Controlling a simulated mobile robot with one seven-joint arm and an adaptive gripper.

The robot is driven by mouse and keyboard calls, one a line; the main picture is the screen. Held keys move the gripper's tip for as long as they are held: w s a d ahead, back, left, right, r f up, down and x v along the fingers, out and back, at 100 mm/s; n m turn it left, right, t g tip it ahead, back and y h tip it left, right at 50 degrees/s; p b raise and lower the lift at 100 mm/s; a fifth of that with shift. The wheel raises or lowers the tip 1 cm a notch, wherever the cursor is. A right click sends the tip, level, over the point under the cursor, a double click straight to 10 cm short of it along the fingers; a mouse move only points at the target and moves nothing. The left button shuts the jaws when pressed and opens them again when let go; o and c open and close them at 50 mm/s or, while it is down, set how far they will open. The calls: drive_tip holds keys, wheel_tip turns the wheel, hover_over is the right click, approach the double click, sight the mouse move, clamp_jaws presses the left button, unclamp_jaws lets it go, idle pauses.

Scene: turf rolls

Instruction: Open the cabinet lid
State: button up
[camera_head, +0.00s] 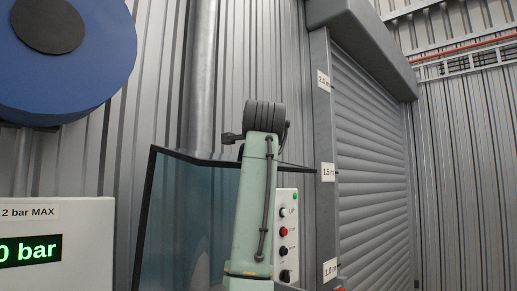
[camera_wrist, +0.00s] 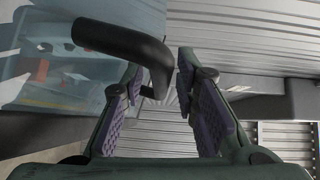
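The see-through lid (camera_head: 190,215) with a dark frame stands behind my pale green arm in the head view, which hides part of it. In the wrist view a tinted clear panel (camera_wrist: 60,100), seemingly the same lid, fills the left side, with blurred coloured things behind it. A thick black bent handle (camera_wrist: 115,40) reaches across that panel. My gripper (camera_wrist: 160,72) has two fingers with purple pads, set apart. The handle's bent end lies between the fingertips or just in front of them; a narrow gap shows on its right. Contact cannot be told. The fingertips are hidden in the head view.
A control panel (camera_head: 287,235) with several knobs stands right of my arm. A white box (camera_head: 80,220) with a pressure display is at left, below a blue disc (camera_head: 75,85). A pipe (camera_head: 200,80) and roller shutter (camera_head: 368,170) stand behind.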

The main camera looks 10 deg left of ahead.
drive_tip(key=shift+s, duration=0.1)
drive_tip(key=s+d, duration=0.1)
drive_tip(key=s, duration=1)
drive_tip(key=shift+s+d+r, duration=0.3)
drive_tip(key=shift+s+d, duration=0.05)
drive_tip(key=shift+d, duration=0.05)
